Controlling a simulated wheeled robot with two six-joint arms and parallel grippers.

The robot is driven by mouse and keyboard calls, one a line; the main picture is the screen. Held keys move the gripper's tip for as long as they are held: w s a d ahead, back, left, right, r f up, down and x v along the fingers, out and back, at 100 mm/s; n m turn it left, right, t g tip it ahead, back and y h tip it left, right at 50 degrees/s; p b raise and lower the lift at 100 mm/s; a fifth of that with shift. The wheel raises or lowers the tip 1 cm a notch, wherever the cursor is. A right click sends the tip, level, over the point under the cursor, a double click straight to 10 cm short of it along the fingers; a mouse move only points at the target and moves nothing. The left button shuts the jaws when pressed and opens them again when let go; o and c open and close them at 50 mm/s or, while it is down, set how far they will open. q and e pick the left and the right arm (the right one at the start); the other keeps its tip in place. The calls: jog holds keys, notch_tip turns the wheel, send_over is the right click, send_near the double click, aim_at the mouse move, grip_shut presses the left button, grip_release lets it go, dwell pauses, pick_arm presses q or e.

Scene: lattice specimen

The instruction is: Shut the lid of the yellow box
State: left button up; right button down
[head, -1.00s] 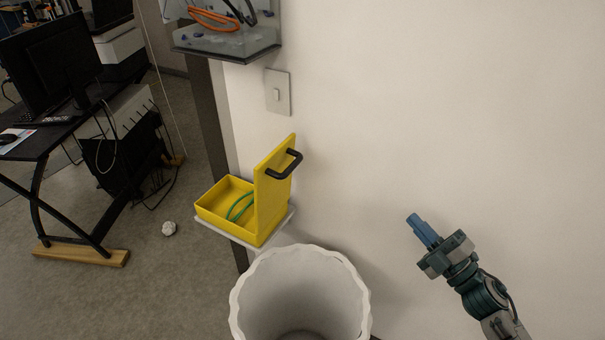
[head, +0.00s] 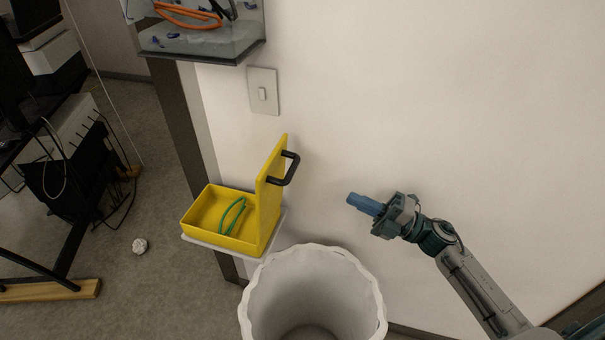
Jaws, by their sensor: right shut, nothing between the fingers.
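The yellow box (head: 201,232) sits on a small white shelf at the wall, left of centre, with a green cord (head: 232,214) inside. Its yellow lid (head: 268,208) stands upright, open, at the box's right side. A black handle (head: 291,170) sticks out from the lid's right face. My right gripper (head: 353,199) has blue fingers, is shut and empty, and points left toward the lid. It is to the right of the handle and a little lower in the picture, clear of it. My left gripper is out of view.
A white wavy-rimmed bin (head: 262,300) stands below and right of the box. A light switch (head: 263,91) and a clear wall shelf (head: 205,45) holding orange things are above. A desk is at left. The wall between gripper and lid is clear.

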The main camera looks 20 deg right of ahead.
pick_arm(q)
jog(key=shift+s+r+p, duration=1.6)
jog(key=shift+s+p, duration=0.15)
jog(key=shift+p, duration=0.7)
pick_arm(e)
jog(key=x, duration=1.2)
jog(key=shift+a, duration=0.2)
jog(key=shift+w+r, duration=0.15)
